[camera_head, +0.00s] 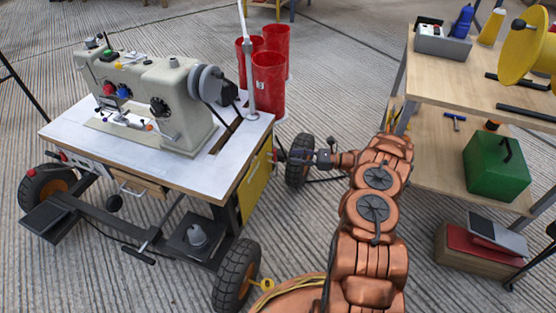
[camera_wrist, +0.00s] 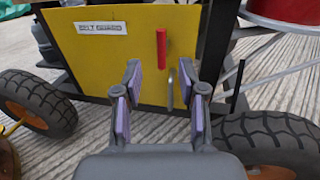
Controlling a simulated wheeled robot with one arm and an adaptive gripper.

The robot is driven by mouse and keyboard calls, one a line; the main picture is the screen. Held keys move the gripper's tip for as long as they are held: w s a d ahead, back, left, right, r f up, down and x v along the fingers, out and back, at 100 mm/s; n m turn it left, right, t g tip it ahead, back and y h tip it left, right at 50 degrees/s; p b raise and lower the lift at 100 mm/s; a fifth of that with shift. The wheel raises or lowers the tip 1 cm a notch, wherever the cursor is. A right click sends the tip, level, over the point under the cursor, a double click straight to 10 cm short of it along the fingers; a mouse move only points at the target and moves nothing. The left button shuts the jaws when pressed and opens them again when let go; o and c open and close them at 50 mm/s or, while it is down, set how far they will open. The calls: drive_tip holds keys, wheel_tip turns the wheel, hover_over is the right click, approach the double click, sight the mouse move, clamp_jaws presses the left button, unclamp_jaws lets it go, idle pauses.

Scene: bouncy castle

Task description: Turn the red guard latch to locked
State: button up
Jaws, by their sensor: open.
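The red guard latch (camera_wrist: 161,49) is a red upright bar on the yellow belt guard panel (camera_wrist: 110,60), seen in the wrist view. A grey metal handle (camera_wrist: 184,80) stands just below and right of it. My gripper (camera_wrist: 164,73) is open and empty, its purple-padded fingers spread in front of the panel, with the latch between and slightly above the fingertips. I cannot tell whether they touch the panel. In the head view my gripper (camera_head: 283,156) reaches the right end of the sewing table, beside the yellow panel (camera_head: 255,182). A small red spot of the latch (camera_head: 271,156) shows there.
The sewing machine (camera_head: 160,100) stands on the wheeled table (camera_head: 70,130). Black tyres (camera_head: 236,275) flank the panel. Red bins (camera_head: 268,82) stand behind. A wooden shelf unit (camera_head: 445,80) with a green box (camera_head: 497,165) is at right.

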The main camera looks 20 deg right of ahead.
sight(271, 154)
drive_tip(key=b+x, duration=0.2)
drive_tip(key=x, duration=0.5)
drive_tip(key=shift+w+f+b, duration=0.25)
drive_tip(key=shift+b, duration=0.05)
clamp_jaws()
idle(0.4)
